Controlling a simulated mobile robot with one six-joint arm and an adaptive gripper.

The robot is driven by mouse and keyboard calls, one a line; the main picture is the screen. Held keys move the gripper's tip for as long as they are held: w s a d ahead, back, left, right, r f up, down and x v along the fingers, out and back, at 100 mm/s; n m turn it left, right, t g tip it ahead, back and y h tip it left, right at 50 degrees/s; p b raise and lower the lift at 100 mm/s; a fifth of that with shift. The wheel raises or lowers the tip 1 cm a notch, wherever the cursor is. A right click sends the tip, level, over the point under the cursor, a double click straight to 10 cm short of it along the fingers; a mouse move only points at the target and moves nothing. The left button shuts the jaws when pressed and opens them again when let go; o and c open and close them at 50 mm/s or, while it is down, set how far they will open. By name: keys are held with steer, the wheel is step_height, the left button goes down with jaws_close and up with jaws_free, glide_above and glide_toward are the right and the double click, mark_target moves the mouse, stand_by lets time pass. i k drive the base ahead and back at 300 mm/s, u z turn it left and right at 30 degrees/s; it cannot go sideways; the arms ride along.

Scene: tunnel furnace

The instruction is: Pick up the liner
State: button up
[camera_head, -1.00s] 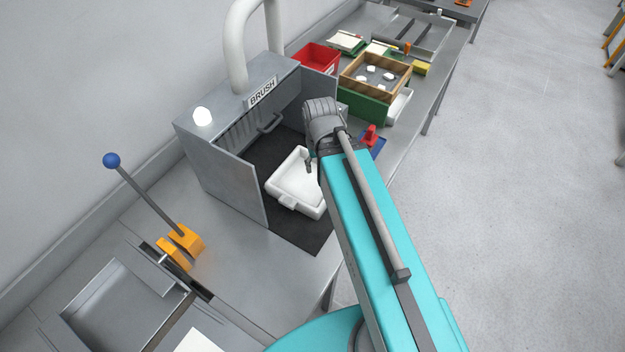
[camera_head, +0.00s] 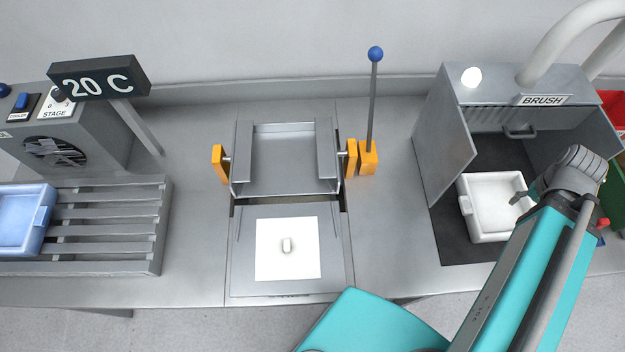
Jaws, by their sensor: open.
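A flat white square (camera_head: 288,262) with a small pale knob in its middle lies on a grey metal plate at the front centre of the bench. It is the only liner-like piece I see, but I cannot be sure it is the liner. My gripper (camera_head: 520,196) is far to its right, at the brush booth, over the right edge of a white tray (camera_head: 483,226). One grey finger shows by the tray; the rest is mostly hidden behind my arm. The gripper is open, and I see nothing held in it.
Behind the white square stands a grey hinged metal frame (camera_head: 285,188) with orange blocks and a blue-knobbed lever (camera_head: 372,95). The brush booth (camera_head: 447,150) is at right. At left are a slatted rack (camera_head: 110,240), a blue tray (camera_head: 22,222) and a "20 C" display (camera_head: 98,80).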

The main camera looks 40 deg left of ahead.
mark_target(286, 248)
steer(key=k, duration=0.5)
steer(key=u, duration=1.05)
steer(key=i, duration=0.25)
steer(key=u, duration=0.9)
